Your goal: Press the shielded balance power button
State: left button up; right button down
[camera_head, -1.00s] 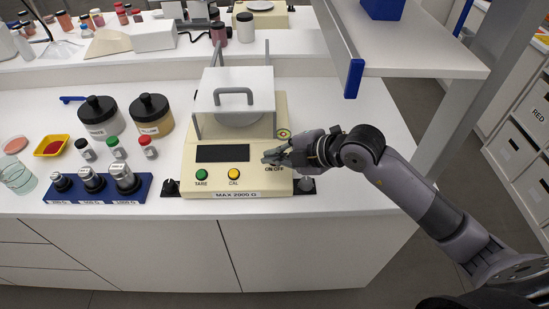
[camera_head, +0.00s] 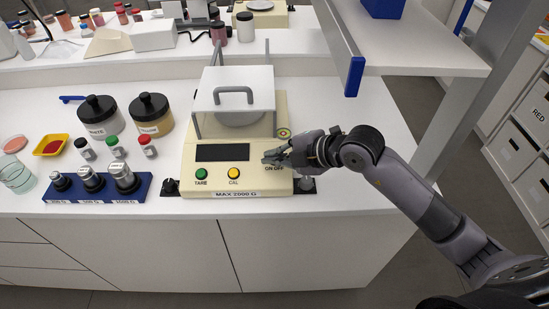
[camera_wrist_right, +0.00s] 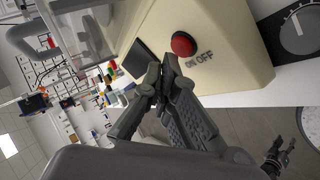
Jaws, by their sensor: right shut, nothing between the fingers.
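The shielded balance (camera_head: 262,188) is cream, with a dark display (camera_head: 222,153), a green TARE button, a yellow CAL button and a clear shield with a grey handle on top. Its red power button (camera_wrist_right: 183,44), labelled ON OFF, shows in the right wrist view; in the head view my gripper hides it. My right gripper (camera_head: 268,158) is at the balance's right front, over the ON OFF label. In the right wrist view the right gripper (camera_wrist_right: 163,72) has its fingertips together and empty, just beside the red button; I cannot tell whether they touch the balance.
A blue rack (camera_head: 60,192) of metal weights stands left of the balance, with jars (camera_head: 100,117) and small bottles behind it. A shelf (camera_head: 420,50) with a blue edge overhangs at right. The counter right of the balance is mostly clear.

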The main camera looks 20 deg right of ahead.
jog(key=shift+w+f, duration=0.2)
jog(key=shift+f, duration=0.35)
dwell(0.7)
jog(key=shift+s+r+p, duration=0.35)
jog(key=shift+r+p, duration=0.3)
jog(key=shift+r, duration=0.25)
jog(key=r+p, duration=0.1)
jog(key=r, duration=0.1)
jog(key=s+r+p, duration=0.1)
jog(key=p, duration=0.1)
jog(key=s+r+p, duration=0.1)
jog(key=r+p, duration=0.1)
jog(key=shift+a+r, duration=0.3)
jog(key=shift+a, duration=0.05)
dwell(0.4)
